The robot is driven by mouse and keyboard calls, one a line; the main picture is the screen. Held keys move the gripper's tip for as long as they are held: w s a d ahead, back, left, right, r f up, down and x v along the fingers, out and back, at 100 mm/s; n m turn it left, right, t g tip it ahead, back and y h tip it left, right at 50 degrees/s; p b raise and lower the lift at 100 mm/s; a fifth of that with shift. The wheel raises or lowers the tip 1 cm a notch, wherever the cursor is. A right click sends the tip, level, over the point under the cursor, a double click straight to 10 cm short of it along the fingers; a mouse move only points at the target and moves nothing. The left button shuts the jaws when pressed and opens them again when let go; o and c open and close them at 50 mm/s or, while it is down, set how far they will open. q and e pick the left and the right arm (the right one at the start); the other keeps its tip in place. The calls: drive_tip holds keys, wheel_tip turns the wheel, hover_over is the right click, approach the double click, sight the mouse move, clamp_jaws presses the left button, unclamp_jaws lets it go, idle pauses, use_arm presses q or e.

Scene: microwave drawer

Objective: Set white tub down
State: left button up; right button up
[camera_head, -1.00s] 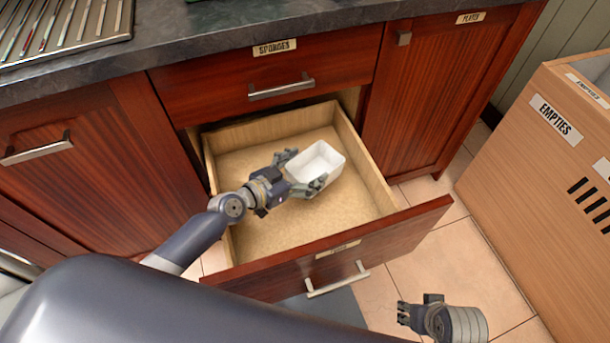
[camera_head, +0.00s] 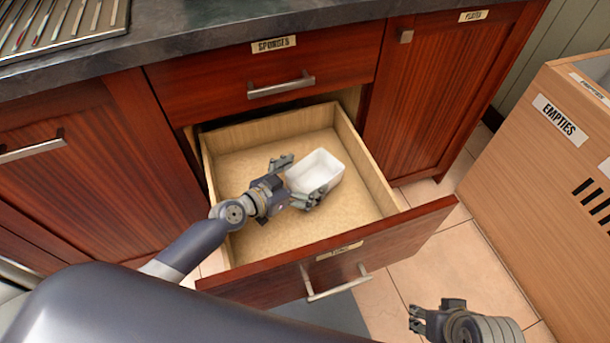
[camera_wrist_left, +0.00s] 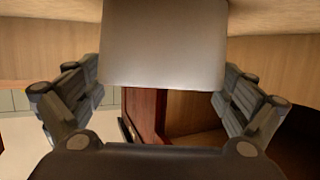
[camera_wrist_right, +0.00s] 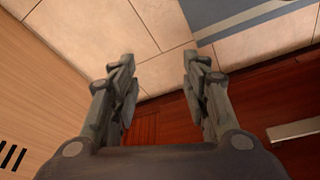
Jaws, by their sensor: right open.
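The white tub (camera_head: 315,172) is open-topped and empty, inside the pulled-out lower drawer (camera_head: 225,155). My left gripper (camera_head: 297,180) reaches in from the left, with one finger along each side of the tub. In the left wrist view, the tub (camera_wrist_left: 163,45) fills the space between the fingers and its edges meet both fingertips. I cannot tell whether its base touches the drawer floor. My right gripper (camera_head: 418,320) is open and empty, low outside the drawer's front. It also shows open in the right wrist view (camera_wrist_right: 157,75).
A closed drawer labelled SPONGES (camera_head: 274,46) sits directly above. A wooden box labelled EMPTIES (camera_head: 560,120) stands at the right on the tiled floor. A dark countertop (camera_head: 200,30) runs along the top. The drawer floor around the tub is bare.

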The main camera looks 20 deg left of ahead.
idle(0.3)
use_arm(q)
drive_tip(key=shift+r, duration=0.25)
drive_tip(key=v, duration=0.6)
drive_tip(key=shift+s+a+f, duration=0.1)
drive_tip(key=shift+s+a, duration=0.1)
drive_tip(key=shift+s, duration=0.05)
drive_tip(key=shift+s+a+r, duration=0.2)
drive_tip(key=shift+s+r, duration=0.05)
drive_tip(key=shift+s, duration=0.1)
use_arm(e)
drive_tip(key=shift+r, duration=0.65)
drive_tip(key=shift+s+f, duration=0.1)
drive_tip(key=shift+s, duration=0.05)
